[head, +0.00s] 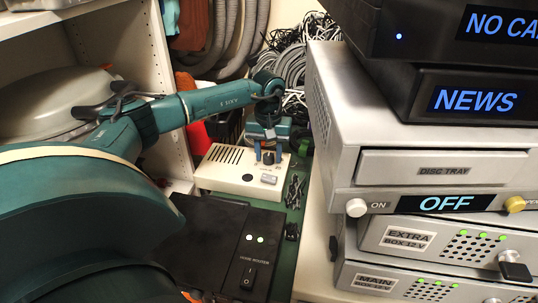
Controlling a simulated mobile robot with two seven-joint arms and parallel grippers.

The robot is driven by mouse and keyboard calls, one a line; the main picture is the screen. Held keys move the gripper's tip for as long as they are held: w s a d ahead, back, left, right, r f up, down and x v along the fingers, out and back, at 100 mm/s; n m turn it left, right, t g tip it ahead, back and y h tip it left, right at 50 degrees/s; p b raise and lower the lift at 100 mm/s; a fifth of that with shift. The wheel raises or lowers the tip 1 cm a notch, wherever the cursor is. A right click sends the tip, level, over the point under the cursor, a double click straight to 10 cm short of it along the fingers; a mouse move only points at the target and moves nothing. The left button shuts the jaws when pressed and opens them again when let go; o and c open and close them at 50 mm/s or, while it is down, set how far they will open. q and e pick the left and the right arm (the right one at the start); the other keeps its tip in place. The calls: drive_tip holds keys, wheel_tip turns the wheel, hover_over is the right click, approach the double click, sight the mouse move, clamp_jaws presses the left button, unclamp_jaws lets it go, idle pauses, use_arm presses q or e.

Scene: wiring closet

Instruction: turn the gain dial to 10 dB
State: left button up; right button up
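A cream box (224,180) with dark vent slots lies on the green surface near the middle of the head view. A small dark knob (268,158), which looks like the gain dial, stands on its right part. My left gripper (268,153) points down over this knob, with its two blue fingers apart, one on each side. I see no clear contact between fingers and knob. The dial's scale and pointer are too small and too covered to read. My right gripper is not in view.
A black router (215,245) with a rocker switch lies in front of the cream box. A stack with a silver disc player (420,130) and power boxes (440,250) stands close on the right. Coiled cables (290,65) hang behind. A white shelf frame (110,40) stands at left.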

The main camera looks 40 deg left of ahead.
sight(269, 155)
use_arm(q)
drive_tip(key=shift+o, duration=0.3)
drive_tip(key=shift+r, duration=0.15)
wheel_tip(269, 155, up, 6)
drive_tip(key=p, duration=0.4)
drive_tip(key=shift+p, duration=0.3)
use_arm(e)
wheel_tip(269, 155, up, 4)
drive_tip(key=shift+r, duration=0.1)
use_arm(q)
drive_tip(key=shift+r, duration=0.45)
wheel_tip(269, 155, up, 12)
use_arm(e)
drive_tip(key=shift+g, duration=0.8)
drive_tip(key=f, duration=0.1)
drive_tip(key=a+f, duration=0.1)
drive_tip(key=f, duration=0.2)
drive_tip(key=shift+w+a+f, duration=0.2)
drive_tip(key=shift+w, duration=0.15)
